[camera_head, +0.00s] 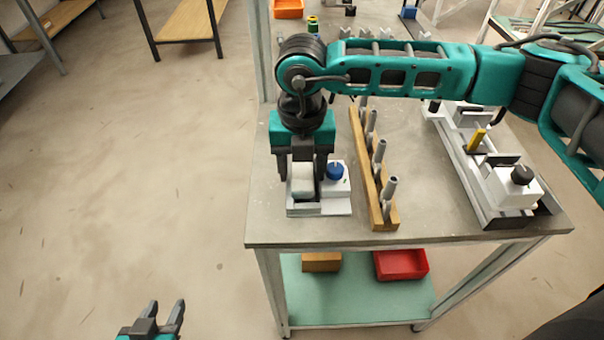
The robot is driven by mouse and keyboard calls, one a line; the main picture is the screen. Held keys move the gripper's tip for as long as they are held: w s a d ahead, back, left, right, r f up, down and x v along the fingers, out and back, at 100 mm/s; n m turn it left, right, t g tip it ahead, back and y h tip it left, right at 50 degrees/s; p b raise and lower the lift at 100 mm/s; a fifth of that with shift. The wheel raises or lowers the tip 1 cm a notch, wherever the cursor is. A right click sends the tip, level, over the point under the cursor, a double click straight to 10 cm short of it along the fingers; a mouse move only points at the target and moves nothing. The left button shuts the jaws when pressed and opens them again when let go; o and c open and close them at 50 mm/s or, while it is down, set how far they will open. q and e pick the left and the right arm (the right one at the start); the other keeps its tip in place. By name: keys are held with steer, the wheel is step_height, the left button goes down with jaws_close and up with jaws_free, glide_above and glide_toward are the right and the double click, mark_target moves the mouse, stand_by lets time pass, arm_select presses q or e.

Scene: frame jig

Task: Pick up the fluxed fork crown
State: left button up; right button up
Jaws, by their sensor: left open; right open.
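My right gripper (302,176) points down at the near left of the table. Its open fingers stand on either side of a pale block (302,186), which may be the fork crown; the fingers partly hide it. The block is on a small white fixture (335,207) with a blue knob (335,171) to its right. I cannot see flux on it or tell whether the fingers touch it. My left gripper (162,314) is open and empty, low over the floor, well away from the table.
A wooden rack (383,222) with several upright grey tubes (389,190) stands just right of the fixture. A long jig (515,200) with a black knob lies along the table's right side. A red bin (401,264) and a brown block (321,262) sit on the lower shelf.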

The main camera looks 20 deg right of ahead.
steer(key=shift+f, duration=0.1)
steer(key=c, duration=0.9)
steer(key=shift+c, duration=0.2)
